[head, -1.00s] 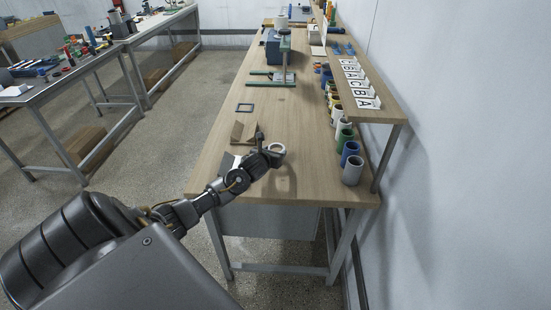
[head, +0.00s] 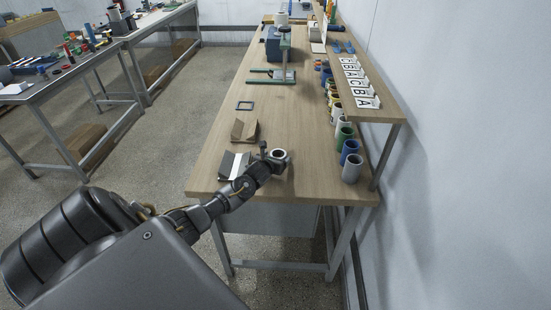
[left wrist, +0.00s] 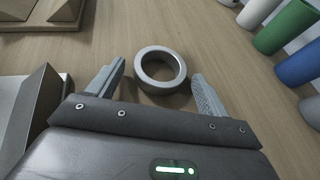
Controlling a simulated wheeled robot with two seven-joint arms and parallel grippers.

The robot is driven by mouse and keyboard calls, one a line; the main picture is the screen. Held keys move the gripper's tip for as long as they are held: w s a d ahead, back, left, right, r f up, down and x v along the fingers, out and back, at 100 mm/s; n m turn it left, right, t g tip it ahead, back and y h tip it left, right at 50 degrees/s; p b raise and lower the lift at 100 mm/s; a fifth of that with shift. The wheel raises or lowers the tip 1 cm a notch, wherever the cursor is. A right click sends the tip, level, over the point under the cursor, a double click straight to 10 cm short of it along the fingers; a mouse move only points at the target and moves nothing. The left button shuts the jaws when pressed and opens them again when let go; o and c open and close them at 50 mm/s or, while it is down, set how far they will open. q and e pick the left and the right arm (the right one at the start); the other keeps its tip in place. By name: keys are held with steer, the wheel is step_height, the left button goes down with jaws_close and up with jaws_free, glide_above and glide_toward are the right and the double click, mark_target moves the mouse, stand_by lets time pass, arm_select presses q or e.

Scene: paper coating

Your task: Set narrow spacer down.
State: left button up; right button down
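The narrow spacer (head: 279,151) is a short grey ring near the front end of the wooden workbench (head: 222,143). In the left wrist view, the spacer (left wrist: 160,88) appears to lie flat on the wood with its hole facing up. My left gripper (left wrist: 157,71) is open, with one finger on each side of the ring and a visible gap to each. In the head view my left gripper (head: 274,158) is low over the bench, beside and partly around the ring. My right gripper is not in view.
A brown angled block (head: 244,131) and a dark block with a white strip (head: 234,165) stand left of the gripper. Several coloured cylinders, including a blue one (head: 349,150) and a grey one (head: 352,170), line the right side. A small dark frame (head: 244,106) lies farther back.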

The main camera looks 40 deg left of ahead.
arm_select(q)
steer(key=shift+r, duration=0.1)
steer(key=b+v, duration=0.1)
steer(key=v, duration=1.1)
stand_by(0.5)
